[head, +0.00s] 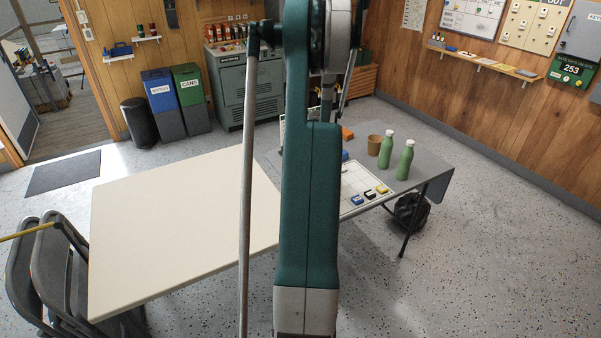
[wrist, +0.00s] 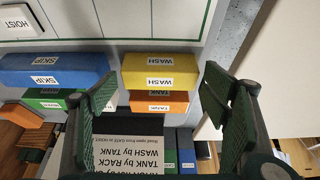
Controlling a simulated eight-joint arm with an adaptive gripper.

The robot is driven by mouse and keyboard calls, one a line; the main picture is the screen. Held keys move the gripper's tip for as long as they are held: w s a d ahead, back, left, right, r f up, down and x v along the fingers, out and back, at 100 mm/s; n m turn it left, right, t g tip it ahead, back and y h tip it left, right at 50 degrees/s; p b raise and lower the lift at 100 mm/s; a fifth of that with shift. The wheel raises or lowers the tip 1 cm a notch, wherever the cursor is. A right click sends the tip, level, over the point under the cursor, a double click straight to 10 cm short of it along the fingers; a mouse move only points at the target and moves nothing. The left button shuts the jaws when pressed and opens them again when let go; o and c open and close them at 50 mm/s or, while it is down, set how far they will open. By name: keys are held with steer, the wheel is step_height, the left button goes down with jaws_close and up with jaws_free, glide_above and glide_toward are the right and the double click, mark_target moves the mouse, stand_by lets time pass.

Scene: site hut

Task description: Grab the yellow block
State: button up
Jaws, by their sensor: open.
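The yellow block (wrist: 160,72), labelled WASH, shows in the wrist view beside a white sheet with green lines (wrist: 120,20). An orange block (wrist: 165,100) labelled TANK sits just below it in the picture. My gripper (wrist: 160,84) is open, with one green-padded finger at each side of the picture. The yellow block appears between and beyond the fingertips, and nothing is held. In the head view my arm hides the gripper. A small yellow piece (head: 382,190) lies at the sheet's near edge there; I cannot tell if it is the same block.
A blue block (wrist: 52,72) labelled SKIP lies left of the yellow one, with a green block (wrist: 42,101) below. A printed card (wrist: 125,155) is below the blocks. Green bottles (head: 386,152) and a brown cup (head: 374,146) stand on the grey table (head: 430,172). The cream table (head: 170,220) is bare.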

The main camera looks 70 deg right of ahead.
steer(key=shift+b+x, duration=0.3)
steer(key=shift+x, duration=1.35)
steer(key=c, duration=0.7)
